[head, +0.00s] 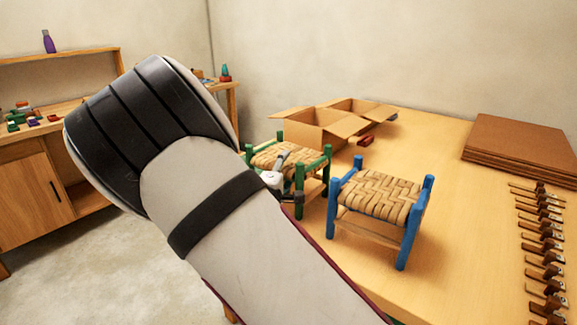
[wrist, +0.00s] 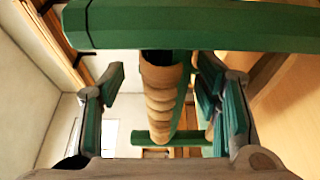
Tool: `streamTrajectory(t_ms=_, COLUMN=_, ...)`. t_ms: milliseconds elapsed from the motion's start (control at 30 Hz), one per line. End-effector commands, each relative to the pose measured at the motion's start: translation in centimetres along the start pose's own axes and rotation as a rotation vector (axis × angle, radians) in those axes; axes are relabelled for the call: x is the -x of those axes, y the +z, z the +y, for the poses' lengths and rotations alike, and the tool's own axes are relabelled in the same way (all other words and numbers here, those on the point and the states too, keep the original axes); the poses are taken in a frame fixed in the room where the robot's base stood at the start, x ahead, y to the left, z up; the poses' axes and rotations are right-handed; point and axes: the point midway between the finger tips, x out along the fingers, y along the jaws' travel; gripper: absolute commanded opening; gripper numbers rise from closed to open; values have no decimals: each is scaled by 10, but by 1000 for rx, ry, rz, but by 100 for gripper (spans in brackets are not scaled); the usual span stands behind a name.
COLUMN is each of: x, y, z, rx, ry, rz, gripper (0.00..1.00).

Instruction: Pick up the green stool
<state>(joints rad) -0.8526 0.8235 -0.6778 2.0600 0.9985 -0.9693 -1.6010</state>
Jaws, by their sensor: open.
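The green stool (head: 325,160) has green posts and a woven tan seat, and stands upright on the table in the head view. My arm hides its left and lower parts. My gripper (head: 283,160) is at the near side of its seat, small and partly hidden there. In the wrist view my gripper (wrist: 162,98) is open, with one finger on each side of the stool's woven seat edge (wrist: 160,100). A gap shows on both sides, wider on the left. A green post (wrist: 185,25) crosses the top of that view. Contact with the fingers cannot be told.
A blue stool (head: 380,195) with a woven seat stands close right of the green one. Open cardboard boxes (head: 315,125) lie behind. Brown boards (head: 525,145) and a row of clamps (head: 545,245) line the table's right side. Bare tabletop (head: 460,220) lies between.

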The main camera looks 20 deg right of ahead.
Motion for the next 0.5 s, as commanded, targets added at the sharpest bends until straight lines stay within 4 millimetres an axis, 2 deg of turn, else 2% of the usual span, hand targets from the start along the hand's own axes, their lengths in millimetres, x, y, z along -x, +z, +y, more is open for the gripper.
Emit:
streamTrajectory(t_ms=33, x=-10, y=2, z=-2, rx=-2, ry=0, rz=-4, gripper=57)
streamTrajectory(t_ms=200, x=-29, y=1, z=-2, rx=-1, ry=0, rz=-1, gripper=57)
streamTrajectory(t_ms=500, x=-34, y=1, z=-1, rx=0, ry=-1, rz=0, gripper=57)
